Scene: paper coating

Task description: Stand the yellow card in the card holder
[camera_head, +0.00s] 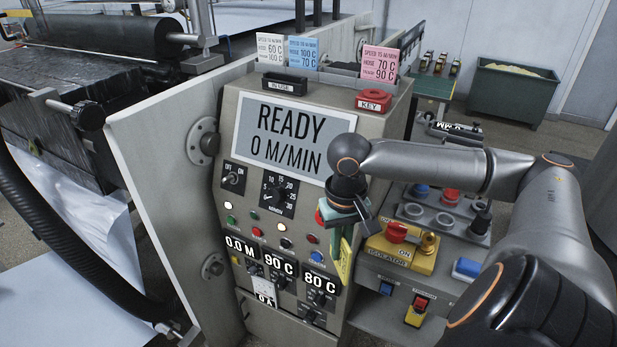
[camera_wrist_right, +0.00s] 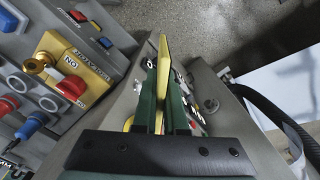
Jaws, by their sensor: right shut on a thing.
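The yellow card (camera_head: 346,262) is in my right gripper (camera_head: 341,232), in front of the console's face, beside its right edge and below the screen. In the right wrist view the card (camera_wrist_right: 163,62) shows nearly edge-on between the green fingers, which are shut on it (camera_wrist_right: 161,110). A small black holder (camera_head: 285,83) with a label, perhaps "IN USE", sits on the console top and looks empty. Behind it a white card (camera_head: 271,48), a blue card (camera_head: 303,52) and a pink card (camera_head: 380,64) stand upright in a rack. My left gripper is not in view.
A red block (camera_head: 373,99) labelled KEY sits on the console top, right of the black holder. The screen (camera_head: 290,138) reads READY, 0 M/MIN. A yellow switch box (camera_head: 402,247) and a grey button panel (camera_head: 440,212) stand right of the gripper. Dark rollers are at left.

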